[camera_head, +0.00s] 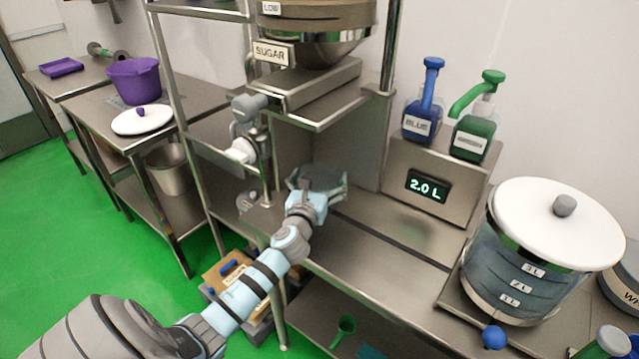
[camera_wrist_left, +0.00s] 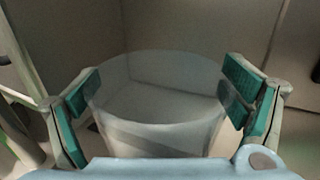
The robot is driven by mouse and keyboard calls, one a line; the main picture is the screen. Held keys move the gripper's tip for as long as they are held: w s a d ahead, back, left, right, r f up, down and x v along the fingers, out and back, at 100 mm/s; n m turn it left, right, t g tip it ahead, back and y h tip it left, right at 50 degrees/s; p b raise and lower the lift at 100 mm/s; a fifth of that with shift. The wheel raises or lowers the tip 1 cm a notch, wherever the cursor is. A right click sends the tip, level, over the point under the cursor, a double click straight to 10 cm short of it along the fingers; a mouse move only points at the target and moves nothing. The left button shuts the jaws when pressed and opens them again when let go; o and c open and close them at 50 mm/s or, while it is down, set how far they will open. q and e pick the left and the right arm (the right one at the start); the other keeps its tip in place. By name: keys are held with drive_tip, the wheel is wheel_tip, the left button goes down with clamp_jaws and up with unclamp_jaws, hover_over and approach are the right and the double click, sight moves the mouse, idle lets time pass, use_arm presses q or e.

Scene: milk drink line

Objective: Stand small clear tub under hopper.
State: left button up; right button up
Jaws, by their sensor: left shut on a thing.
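The hopper (camera_head: 322,42), a metal bowl with a SUGAR sign, hangs at the top centre of the head view above a metal chute (camera_head: 310,85). My left gripper (camera_head: 318,182) is over the steel bench, lower than the chute and close to it. In the left wrist view its green-padded fingers (camera_wrist_left: 165,98) are shut on the small clear tub (camera_wrist_left: 160,122), one pad on each side of the rim. The tub looks upright, with its open mouth up. In the head view the gripper mostly hides it, so its contact with the bench cannot be told. My right gripper is out of view.
A scale box reading 2.0 L (camera_head: 430,187) carries a blue pump bottle (camera_head: 422,120) and a green one (camera_head: 475,135). A large lidded clear container (camera_head: 525,270) stands at right. Metal posts (camera_head: 389,50) frame the hopper. Bare bench (camera_head: 375,225) lies right of the gripper.

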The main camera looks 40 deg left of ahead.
use_arm(q)
drive_tip(key=shift+r, duration=0.15)
drive_tip(key=shift+s+a, duration=0.1)
drive_tip(key=shift+s, duration=0.2)
drive_tip(key=o, duration=1.7)
drive_tip(key=shift+f, duration=0.2)
drive_tip(key=shift+c, duration=0.2)
drive_tip(key=shift+r, duration=0.3)
drive_tip(key=shift+s+d, duration=0.2)
drive_tip(key=shift+s, duration=0.1)
drive_tip(key=p+v, duration=0.1)
drive_tip(key=v, duration=1)
drive_tip(key=shift+s+d+p, duration=0.1)
drive_tip(key=shift+s+p, duration=0.05)
drive_tip(key=shift+p, duration=0.2)
